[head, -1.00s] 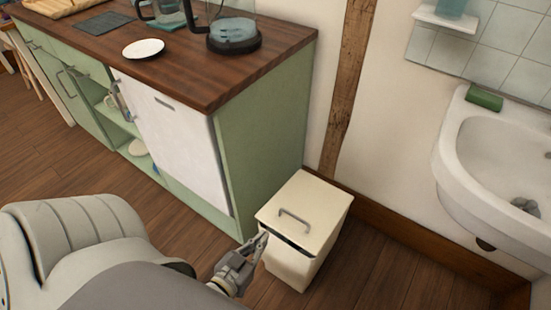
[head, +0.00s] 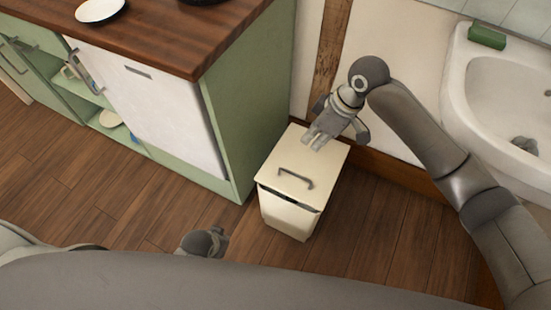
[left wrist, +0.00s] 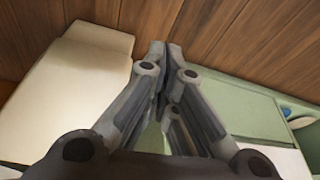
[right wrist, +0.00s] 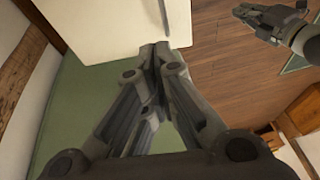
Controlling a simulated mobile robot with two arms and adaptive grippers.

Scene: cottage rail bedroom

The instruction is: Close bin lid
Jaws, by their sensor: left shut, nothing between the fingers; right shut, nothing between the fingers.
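The cream bin (head: 288,215) stands on the floor beside the green cabinet. Its lid (head: 312,162), with a grey handle (head: 295,178), lies nearly flat, and a thin dark gap shows under its front edge. The lid also shows in the right wrist view (right wrist: 125,25). My right gripper (head: 319,138) is shut and empty over the back part of the lid; I cannot tell whether it touches. My left gripper (head: 218,236) is shut and empty, left of the bin and apart from it. The bin also shows in the left wrist view (left wrist: 70,95).
The green cabinet (head: 240,115) with a dark wooden top (head: 165,35) stands close on the bin's left. A wall with a wooden post is behind the bin. A white sink (head: 510,90) is at the right. The floor (head: 150,200) in front of the cabinet is clear.

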